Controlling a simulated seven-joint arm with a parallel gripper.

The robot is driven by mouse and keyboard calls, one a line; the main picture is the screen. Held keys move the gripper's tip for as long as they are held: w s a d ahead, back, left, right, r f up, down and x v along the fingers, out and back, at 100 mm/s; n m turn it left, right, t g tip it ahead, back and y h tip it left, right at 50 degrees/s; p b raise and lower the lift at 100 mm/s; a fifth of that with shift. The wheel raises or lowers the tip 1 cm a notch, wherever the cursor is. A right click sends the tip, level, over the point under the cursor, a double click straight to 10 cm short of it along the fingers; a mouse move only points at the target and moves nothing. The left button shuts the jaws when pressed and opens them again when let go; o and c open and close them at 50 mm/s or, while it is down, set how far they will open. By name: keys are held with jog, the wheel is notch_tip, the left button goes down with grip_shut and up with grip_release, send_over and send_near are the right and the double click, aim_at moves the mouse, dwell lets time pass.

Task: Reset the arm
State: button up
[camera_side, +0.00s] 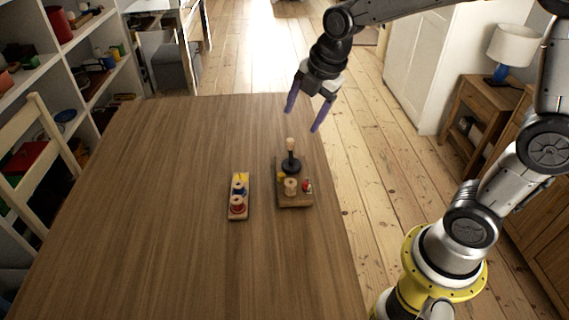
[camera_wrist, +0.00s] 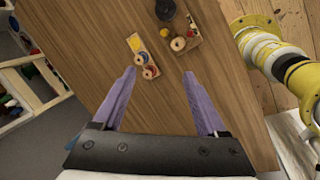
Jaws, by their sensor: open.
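My gripper (camera_side: 306,108) is open and empty, with two purple fingers. It hangs in the air above the far right part of the table, apart from everything on it.
A wooden table (camera_side: 130,220) holds a small board with rings (camera_side: 238,197) and a square wooden base (camera_side: 295,205) with a black piece, a peg and small parts. The left of the table is clear. A chair (camera_side: 40,150) and shelves (camera_side: 85,30) stand left; a cabinet with a lamp (camera_side: 513,45) stands right.

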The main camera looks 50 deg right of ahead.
jog(key=s+r+m+t, duration=0.2)
jog(key=s+r+m, duration=0.45)
jog(key=s, duration=0.45)
jog(key=s+f+m, duration=0.3)
jog(key=s+m, duration=0.7)
jog(key=m, duration=0.2)
jog(key=shift+m, duration=0.35)
